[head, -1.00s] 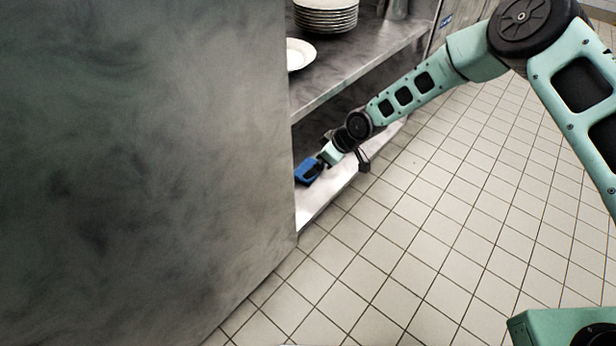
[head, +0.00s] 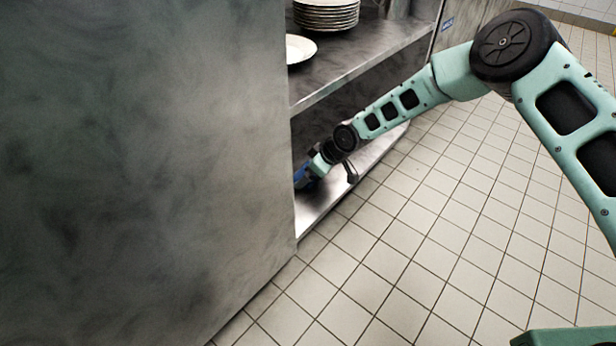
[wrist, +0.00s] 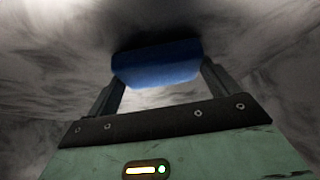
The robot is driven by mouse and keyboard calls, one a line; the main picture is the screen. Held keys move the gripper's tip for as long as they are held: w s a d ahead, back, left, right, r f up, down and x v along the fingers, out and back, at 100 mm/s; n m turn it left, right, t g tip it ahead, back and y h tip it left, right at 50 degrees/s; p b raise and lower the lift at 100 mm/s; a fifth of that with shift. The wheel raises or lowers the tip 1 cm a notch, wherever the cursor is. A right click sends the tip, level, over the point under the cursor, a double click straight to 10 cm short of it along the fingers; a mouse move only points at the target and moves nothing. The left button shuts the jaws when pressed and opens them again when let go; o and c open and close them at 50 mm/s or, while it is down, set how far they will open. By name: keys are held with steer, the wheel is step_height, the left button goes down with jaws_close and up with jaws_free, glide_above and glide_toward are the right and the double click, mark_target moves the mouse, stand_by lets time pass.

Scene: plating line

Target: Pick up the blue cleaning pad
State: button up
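The blue cleaning pad (wrist: 158,65) lies on the bottom shelf of the metal unit. In the head view only a little of the pad (head: 300,174) shows, beside the unit's near side wall and partly behind my gripper. My gripper (head: 306,180) reaches low into the unit at the pad. In the wrist view, the two dark fingers of my gripper (wrist: 162,80) are spread wide, and the pad spans the space at their tips. Whether the fingers touch its ends is too dark to tell.
The unit's large grey side wall (head: 140,170) stands close on the left. An upper shelf (head: 365,62) above my forearm holds a plate stack (head: 326,14) and a separate plate (head: 299,48). The tiled floor (head: 430,220) is clear on the right.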

steer(key=shift+r, duration=0.2)
stand_by(0.3)
steer(key=shift+w+d+r+p, duration=0.15)
steer(key=shift+r+p, duration=0.25)
steer(key=shift+p, duration=0.5)
step_height(320, 180, up, 6)
steer(key=p, duration=0.4)
steer(key=shift+p, duration=0.4)
steer(key=w+d+p, duration=0.1)
steer(key=w+d, duration=0.2)
steer(key=w, duration=0.1)
steer(key=w+d+p, duration=0.1)
steer(key=w+d, duration=0.3)
steer(key=w, duration=0.1)
steer(key=w+d+p, duration=0.1)
steer(key=w+d, duration=0.2)
steer(key=w, duration=0.2)
steer(key=shift+d+f+p, duration=0.2)
steer(key=shift+d+p, duration=0.1)
steer(key=shift+d, duration=0.1)
steer(key=shift+c, duration=0.2)
steer(key=shift+w+d+r, duration=0.1)
steer(key=shift+w+d, duration=0.5)
steer(key=shift+w, duration=0.15)
